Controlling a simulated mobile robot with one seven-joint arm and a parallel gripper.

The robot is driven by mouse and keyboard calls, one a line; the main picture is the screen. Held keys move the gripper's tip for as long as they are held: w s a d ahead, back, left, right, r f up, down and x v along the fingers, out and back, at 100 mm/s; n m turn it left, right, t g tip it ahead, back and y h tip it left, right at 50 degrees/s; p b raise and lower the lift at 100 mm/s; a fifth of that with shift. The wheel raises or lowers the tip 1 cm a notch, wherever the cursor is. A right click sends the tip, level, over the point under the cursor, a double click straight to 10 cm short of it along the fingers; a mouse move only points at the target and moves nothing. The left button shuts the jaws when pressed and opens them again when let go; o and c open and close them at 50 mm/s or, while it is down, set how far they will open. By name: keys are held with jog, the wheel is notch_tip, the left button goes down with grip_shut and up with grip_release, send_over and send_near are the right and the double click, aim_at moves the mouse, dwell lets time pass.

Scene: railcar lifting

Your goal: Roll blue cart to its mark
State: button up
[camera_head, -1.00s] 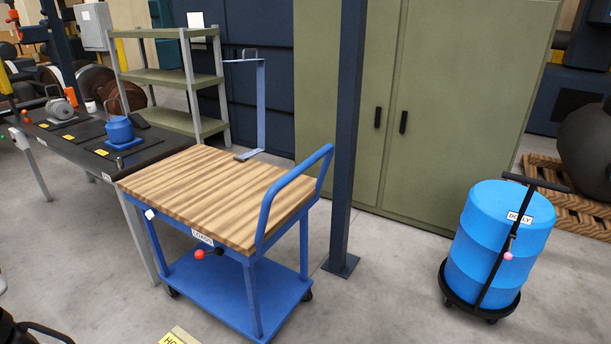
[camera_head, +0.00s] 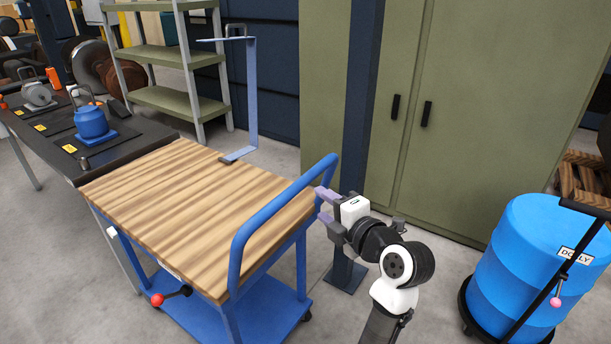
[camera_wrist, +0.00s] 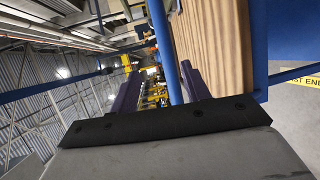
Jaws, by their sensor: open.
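The blue cart (camera_head: 262,312) has a striped wooden top (camera_head: 180,205), a blue lower shelf and a looped blue push handle (camera_head: 285,197) at its right end. A lever with a red knob (camera_head: 157,300) sticks out from its front side. My gripper (camera_head: 324,203) is open, with purple fingers at the right end of the handle. In the wrist view, a blue handle bar (camera_wrist: 163,50) appears between the two fingers (camera_wrist: 162,90); I cannot tell whether they touch it. The cart's floor mark is not clearly seen.
A dark bench (camera_head: 105,145) with a blue weight (camera_head: 91,122) adjoins the cart's left end. A blue drum (camera_head: 535,265) on a dolly stands at right. Green shelves (camera_head: 165,55) stand behind.

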aim_at(300, 189)
jog(key=p+x, duration=0.1)
jog(key=x, duration=0.3)
jog(key=p+x, duration=0.1)
jog(key=x, duration=0.2)
jog(key=p+x, duration=0.2)
jog(key=x, duration=0.2)
jog(key=shift+w+d+f, duration=0.2)
jog(key=shift+w+f, duration=0.25)
jog(key=shift+w+a+f, duration=0.25)
jog(key=shift+w+a, duration=0.05)
jog(key=shift+w, duration=0.3)
jog(key=shift+c, duration=0.5)
grip_shut()
